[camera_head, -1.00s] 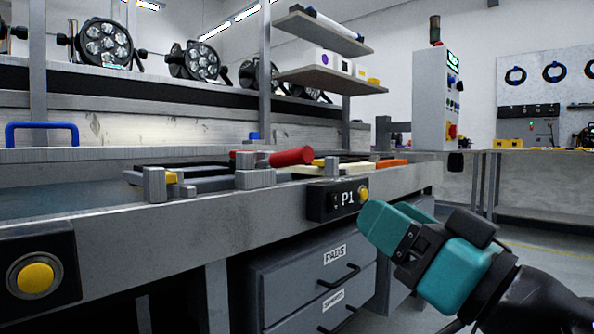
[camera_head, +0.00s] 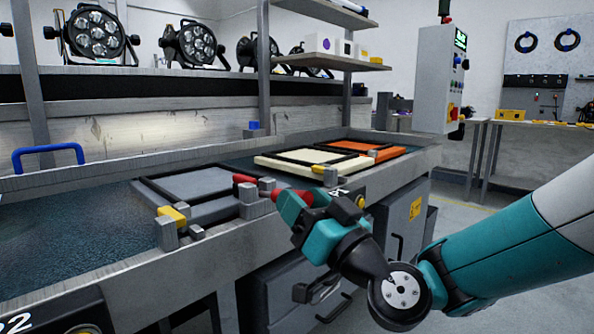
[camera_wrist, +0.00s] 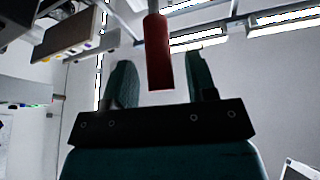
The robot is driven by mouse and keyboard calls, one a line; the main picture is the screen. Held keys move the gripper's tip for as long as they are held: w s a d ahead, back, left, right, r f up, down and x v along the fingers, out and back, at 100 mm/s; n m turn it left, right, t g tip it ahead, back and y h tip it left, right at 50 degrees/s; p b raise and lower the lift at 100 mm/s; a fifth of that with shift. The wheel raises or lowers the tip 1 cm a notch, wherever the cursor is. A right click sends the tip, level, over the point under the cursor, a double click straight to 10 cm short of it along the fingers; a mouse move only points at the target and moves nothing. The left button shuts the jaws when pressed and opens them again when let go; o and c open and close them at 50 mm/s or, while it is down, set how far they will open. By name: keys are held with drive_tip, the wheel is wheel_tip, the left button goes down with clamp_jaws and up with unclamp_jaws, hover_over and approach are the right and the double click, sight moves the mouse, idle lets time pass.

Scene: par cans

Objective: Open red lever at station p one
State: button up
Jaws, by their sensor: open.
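The red lever (camera_head: 304,197) sits at the front rim of the workbench trough, by grey clamp blocks (camera_head: 249,200). Its handle points toward the front right. My gripper (camera_head: 288,206) is at the handle and partly covers it in the head view. In the wrist view the red handle (camera_wrist: 158,52) hangs between the two teal fingers of my gripper (camera_wrist: 161,80), with a gap on each side. The fingers are open. The station's black label plate is mostly hidden behind my gripper; its yellow button (camera_head: 360,202) shows.
A grey framed panel (camera_head: 195,184) lies in the trough left of the lever, with cream (camera_head: 290,168) and orange (camera_head: 383,153) panels to the right. A yellow-tipped block (camera_head: 172,216) stands at the front left. Drawers are below the rim.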

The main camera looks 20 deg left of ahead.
drive_tip(key=shift+p+x, duration=0.35)
drive_tip(key=shift+x, duration=0.5)
clamp_jaws()
